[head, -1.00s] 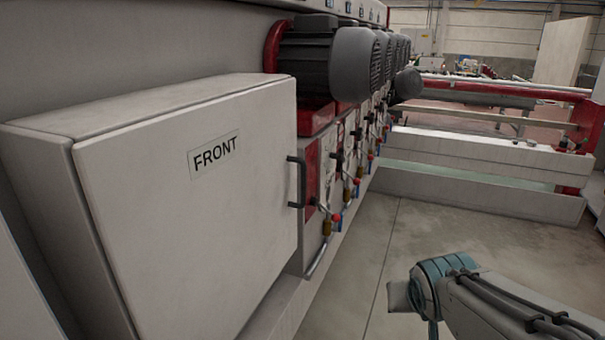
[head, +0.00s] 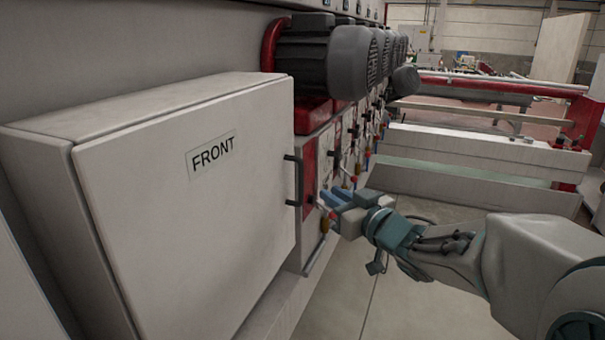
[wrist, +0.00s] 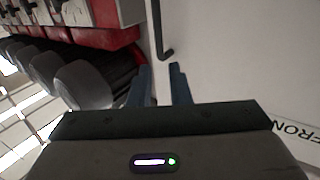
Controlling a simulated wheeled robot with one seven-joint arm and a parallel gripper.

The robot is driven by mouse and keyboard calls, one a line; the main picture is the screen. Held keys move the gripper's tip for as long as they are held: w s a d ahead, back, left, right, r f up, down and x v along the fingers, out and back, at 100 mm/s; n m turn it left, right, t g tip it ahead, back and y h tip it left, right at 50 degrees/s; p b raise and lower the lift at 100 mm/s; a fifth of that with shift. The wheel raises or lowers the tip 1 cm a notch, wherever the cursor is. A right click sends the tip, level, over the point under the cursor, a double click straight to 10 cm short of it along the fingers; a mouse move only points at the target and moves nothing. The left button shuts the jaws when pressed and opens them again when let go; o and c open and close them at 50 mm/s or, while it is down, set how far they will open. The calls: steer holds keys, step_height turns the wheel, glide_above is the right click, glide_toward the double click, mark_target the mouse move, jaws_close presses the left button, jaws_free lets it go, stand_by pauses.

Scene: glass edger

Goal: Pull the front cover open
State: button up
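The front cover (head: 190,210) is a large pale grey panel labelled FRONT, and it sits closed on its box. Its dark bar handle (head: 294,180) stands upright at the cover's right edge. My gripper (head: 328,197) is to the right of the handle, apart from it, with its blue fingers pointing toward the machine. In the wrist view the fingers of my gripper (wrist: 160,72) are spread with nothing between them. The handle (wrist: 158,32) lies ahead of the gap between the fingertips, and the cover (wrist: 235,60) fills the right side.
Large grey motors (head: 335,60) stick out above and behind the cover. A row of small levers and valves (head: 350,165) runs along the machine close behind my gripper. A pale low barrier (head: 470,155) stands at the back right. The floor (head: 350,300) at right is clear.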

mark_target(302, 175)
steer(key=p+x, duration=0.1)
steer(key=x, duration=1.2)
steer(key=shift+p, duration=0.3)
jaws_close()
steer(key=shift+d, duration=0.15)
steer(key=shift+s, duration=0.1)
